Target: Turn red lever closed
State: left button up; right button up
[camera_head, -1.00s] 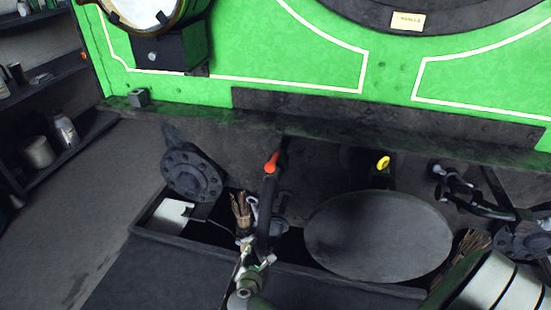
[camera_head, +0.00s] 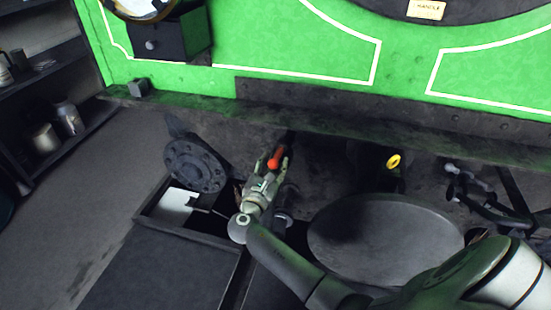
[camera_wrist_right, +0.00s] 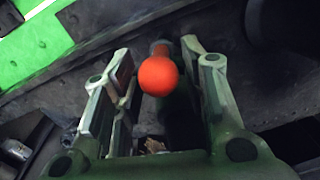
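The red lever (camera_head: 275,158) shows as a red-orange knob on the dark underframe below the green tram front. In the right wrist view its round knob (camera_wrist_right: 158,76) sits between the fingers, with space visible on both sides. My right gripper (camera_head: 272,170) is open around the lever; the fingers (camera_wrist_right: 160,85) stand either side of it in the wrist view. The lever's lower part is hidden by the gripper. My left gripper is not in view.
A yellow ring-shaped part (camera_head: 393,161) sits to the right. A round flanged fitting (camera_head: 195,165) is left of the lever. A dark box (camera_head: 165,192) lies below, and shelves (camera_head: 50,110) stand far left.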

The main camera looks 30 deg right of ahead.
aim_at(277, 156)
jog(key=shift+x, duration=1.25)
grip_shut()
